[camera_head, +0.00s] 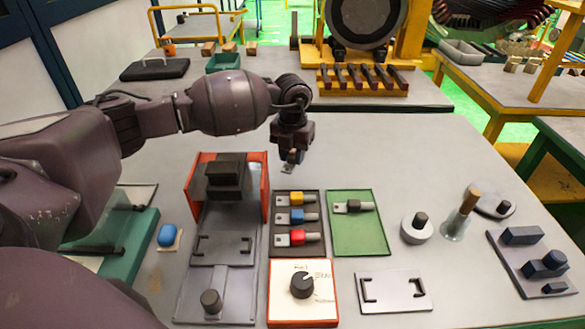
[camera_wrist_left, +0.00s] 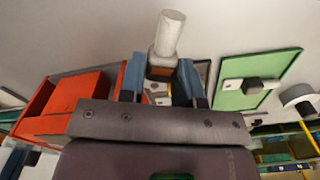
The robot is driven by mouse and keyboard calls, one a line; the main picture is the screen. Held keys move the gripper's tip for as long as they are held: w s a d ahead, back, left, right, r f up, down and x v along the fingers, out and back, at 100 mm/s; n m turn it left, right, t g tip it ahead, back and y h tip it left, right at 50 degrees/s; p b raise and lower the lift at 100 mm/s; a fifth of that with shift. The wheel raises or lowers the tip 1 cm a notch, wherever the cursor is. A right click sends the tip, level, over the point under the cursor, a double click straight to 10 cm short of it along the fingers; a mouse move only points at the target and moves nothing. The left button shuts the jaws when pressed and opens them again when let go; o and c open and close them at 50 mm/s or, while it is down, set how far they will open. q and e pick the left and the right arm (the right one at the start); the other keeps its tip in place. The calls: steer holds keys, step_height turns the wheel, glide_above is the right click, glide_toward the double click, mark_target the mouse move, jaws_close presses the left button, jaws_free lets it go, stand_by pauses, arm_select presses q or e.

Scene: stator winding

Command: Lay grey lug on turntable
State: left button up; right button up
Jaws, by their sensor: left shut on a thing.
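My left gripper (camera_head: 291,156) hangs above the table, just behind the lug tray, and is shut on a small lug. The lug's grey end (camera_head: 287,169) points down from the fingers. In the left wrist view the lug's pale grey rounded end (camera_wrist_left: 168,35) sticks out between the two bluish fingers (camera_wrist_left: 161,80); its block is mostly hidden. Another lug with a dark grey block (camera_head: 353,206) lies on the green tray (camera_head: 360,235). I cannot tell for sure which piece is the turntable; a pale round disc with a dark knob (camera_head: 418,232) stands right of the green tray. My right gripper is not visible.
A dark tray (camera_head: 285,248) holds yellow, blue and red lugs. Left of it stands an orange-sided fixture (camera_head: 196,185); in front is an orange-edged panel with a dial (camera_head: 302,287). An upright rod (camera_head: 461,215) stands at right. The table behind the green tray is clear.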

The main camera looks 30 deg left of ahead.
mark_target(292, 163)
arm_select(q)
step_height(292, 163, down, 4)
steer(key=shift+f, duration=0.4)
steer(key=o, duration=0.9)
steer(key=shift+f+b, duration=0.1)
steer(key=shift+b, duration=0.2)
steer(key=shift+o, duration=0.2)
